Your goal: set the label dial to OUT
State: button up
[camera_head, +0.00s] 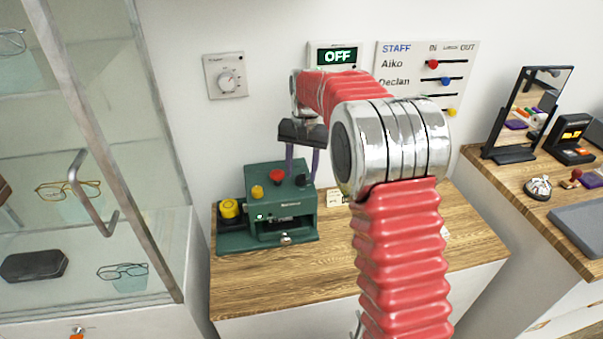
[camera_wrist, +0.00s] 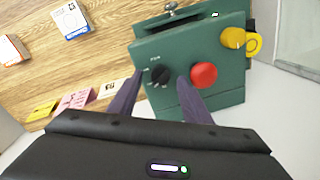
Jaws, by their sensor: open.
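The green machine (camera_head: 270,215) stands on a wooden counter and also shows in the wrist view (camera_wrist: 220,50). Its black dial (camera_wrist: 160,77) is on the top face, with small pale marks beside it that I cannot read. In the head view the dial (camera_head: 300,180) shows between my fingers. My gripper (camera_wrist: 160,76) is open, pointing down, with one purple finger on each side of the dial; I cannot tell whether they touch it. In the head view my gripper (camera_head: 302,174) is over the machine's right part.
A red button (camera_wrist: 204,75) is close beside one finger. A yellow knob (camera_head: 229,208) is at the machine's left. A glass cabinet (camera_head: 150,150) stands left; a wall thermostat (camera_head: 227,76) and staff board (camera_head: 400,48) are behind.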

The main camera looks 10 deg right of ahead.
aim_at(304, 174)
notch_tip(304, 174, up, 12)
jog(key=shift+d+r, duration=0.15)
jog(key=shift+d, duration=0.15)
jog(key=shift+s, duration=0.1)
dwell(0.3)
jog(key=s+f+n, duration=0.2)
jog(key=s+f, duration=0.2)
jog(key=f, duration=0.1)
jog(key=s+r+n+t, duration=0.2)
jog(key=s+t, duration=0.3)
jog(key=s, duration=2.7)
jog(key=shift+s+n+h, duration=0.3)
jog(key=shift+n, duration=0.2)
